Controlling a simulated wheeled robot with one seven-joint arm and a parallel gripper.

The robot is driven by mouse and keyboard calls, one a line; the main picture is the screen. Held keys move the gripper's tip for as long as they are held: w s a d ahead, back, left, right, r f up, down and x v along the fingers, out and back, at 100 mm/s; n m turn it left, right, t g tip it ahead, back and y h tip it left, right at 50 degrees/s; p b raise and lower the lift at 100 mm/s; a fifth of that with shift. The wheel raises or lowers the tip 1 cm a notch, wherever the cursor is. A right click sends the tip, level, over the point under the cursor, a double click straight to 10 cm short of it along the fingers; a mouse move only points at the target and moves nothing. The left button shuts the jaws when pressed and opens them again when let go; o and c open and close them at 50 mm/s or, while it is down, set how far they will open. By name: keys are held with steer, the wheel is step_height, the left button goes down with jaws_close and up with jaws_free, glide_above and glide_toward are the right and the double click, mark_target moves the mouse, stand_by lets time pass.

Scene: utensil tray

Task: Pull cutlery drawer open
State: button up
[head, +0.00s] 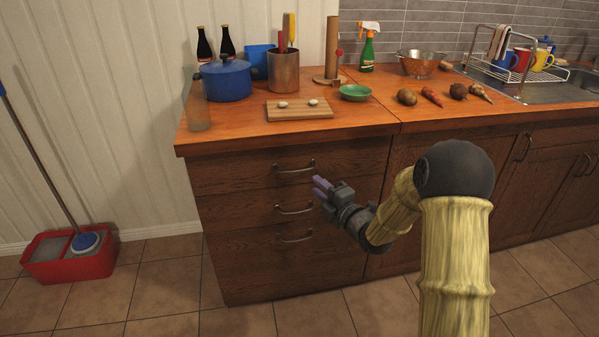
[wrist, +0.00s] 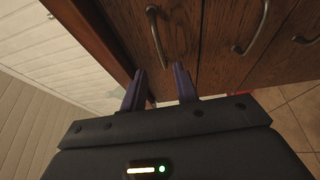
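The wooden cabinet has three stacked drawers, all shut; no label shows which one holds cutlery. The top drawer (head: 235,175) has a curved metal handle (head: 295,168), which also shows in the wrist view (wrist: 156,38). My gripper (head: 320,186) is in front of the drawers, just right of and slightly below the top handle. In the wrist view my gripper (wrist: 160,84) has its two purple fingers apart with nothing between them. The top handle lies beyond the fingertips, roughly in line with the gap, and looks untouched.
The middle handle (head: 294,210) and bottom handle (head: 295,238) sit below. The countertop (head: 230,135) overhangs the drawers and carries a blue pot (head: 226,80) and a cutting board (head: 300,110). A red mop bucket (head: 70,262) stands on the floor at left. The floor before the drawers is clear.

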mark_target(299, 171)
steer(key=x, duration=1)
steer(key=shift+b, duration=0.35)
jaws_close()
